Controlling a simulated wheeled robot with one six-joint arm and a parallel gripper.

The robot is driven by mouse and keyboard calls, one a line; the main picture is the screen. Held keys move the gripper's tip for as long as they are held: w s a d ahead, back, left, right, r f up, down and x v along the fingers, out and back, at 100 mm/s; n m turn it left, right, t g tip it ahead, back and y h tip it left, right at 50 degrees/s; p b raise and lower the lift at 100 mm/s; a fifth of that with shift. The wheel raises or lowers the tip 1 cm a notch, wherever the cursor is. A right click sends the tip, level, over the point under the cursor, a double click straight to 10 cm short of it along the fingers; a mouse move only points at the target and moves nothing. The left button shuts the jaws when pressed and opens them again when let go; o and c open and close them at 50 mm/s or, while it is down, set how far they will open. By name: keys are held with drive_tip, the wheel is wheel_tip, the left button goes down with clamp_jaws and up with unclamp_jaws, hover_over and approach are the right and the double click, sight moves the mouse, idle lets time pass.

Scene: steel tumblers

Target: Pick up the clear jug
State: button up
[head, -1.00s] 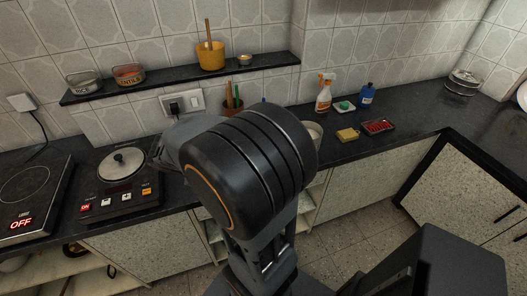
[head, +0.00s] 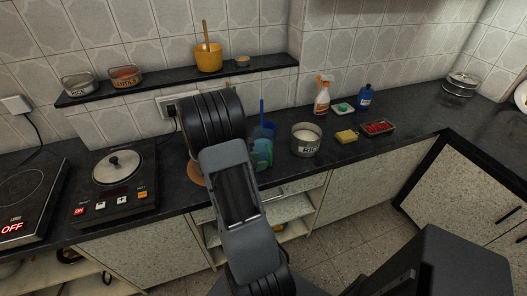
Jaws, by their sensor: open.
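A see-through blue-green vessel (head: 263,152) stands on the dark counter just right of my arm in the head view. It may be the clear jug; my arm hides part of it, and I cannot make out a handle or spout. A darker blue item with an upright blue handle is right behind it. My arm links stand in the middle of the picture, in front of the counter. My gripper cannot be made out; the arm hides that area.
A steel rice pot (head: 306,140) stands close right of the vessel. Beyond it are a yellow sponge (head: 346,136), a red-filled tray (head: 378,128) and a spray bottle (head: 322,97). A cooker (head: 116,182) is at left. A shelf (head: 150,88) runs above the counter.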

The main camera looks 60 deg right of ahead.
sight(270, 164)
drive_tip(key=shift+p+x, duration=0.35)
drive_tip(key=shift+x, duration=2.55)
drive_tip(key=shift+a+f, duration=0.1)
drive_tip(key=shift+c, duration=0.4)
clamp_jaws()
